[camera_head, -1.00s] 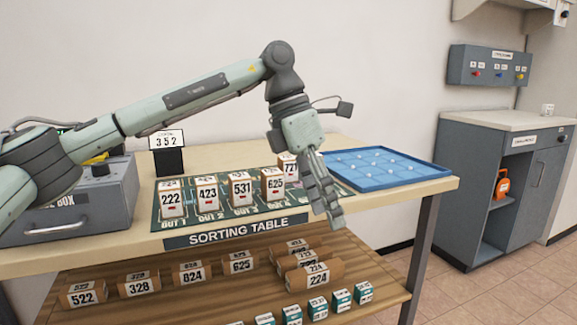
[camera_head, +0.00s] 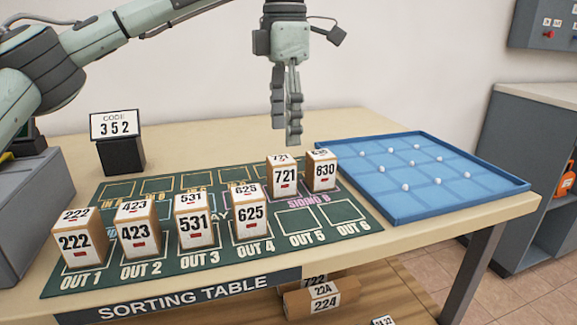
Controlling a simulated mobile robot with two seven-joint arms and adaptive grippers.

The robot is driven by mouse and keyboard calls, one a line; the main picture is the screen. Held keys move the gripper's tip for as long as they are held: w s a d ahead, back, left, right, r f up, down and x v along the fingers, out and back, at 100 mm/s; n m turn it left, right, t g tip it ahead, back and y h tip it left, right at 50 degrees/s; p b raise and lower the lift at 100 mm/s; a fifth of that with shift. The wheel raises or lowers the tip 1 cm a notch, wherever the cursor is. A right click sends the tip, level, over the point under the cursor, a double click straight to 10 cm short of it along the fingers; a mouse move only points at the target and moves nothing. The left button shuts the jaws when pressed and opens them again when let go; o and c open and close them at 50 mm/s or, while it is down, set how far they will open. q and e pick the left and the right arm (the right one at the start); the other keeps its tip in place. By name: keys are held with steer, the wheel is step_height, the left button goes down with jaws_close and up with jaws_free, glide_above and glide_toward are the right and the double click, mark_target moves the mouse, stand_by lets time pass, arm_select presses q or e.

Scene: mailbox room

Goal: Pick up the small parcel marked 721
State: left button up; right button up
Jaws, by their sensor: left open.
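The small parcel marked 721 (camera_head: 285,178) stands upright on the green sorting mat (camera_head: 180,262), toward its back right. It is a brown box with a white label, just left of the parcel marked 630 (camera_head: 321,172). My left gripper (camera_head: 286,140) points down above and just behind the 721 parcel. Its fingers are open, and nothing is seen between them. Whether the fingertips are level with the parcel's top is hard to tell. My right gripper is not in view.
Parcels 222 (camera_head: 78,240), 423 (camera_head: 137,229), 531 (camera_head: 195,220) and 625 (camera_head: 249,213) stand along the front row. A blue tray (camera_head: 470,195) lies at right. A code sign (camera_head: 115,125) stands at back left. OUT 5 and OUT 6 are empty.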

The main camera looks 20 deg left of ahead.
mark_target(281, 159)
arm_select(q)
steer(key=f, duration=0.7)
steer(key=shift+s+a, duration=0.25)
steer(key=shift+a, duration=0.05)
steer(key=shift+c, duration=0.5)
steer(key=c, duration=1.2)
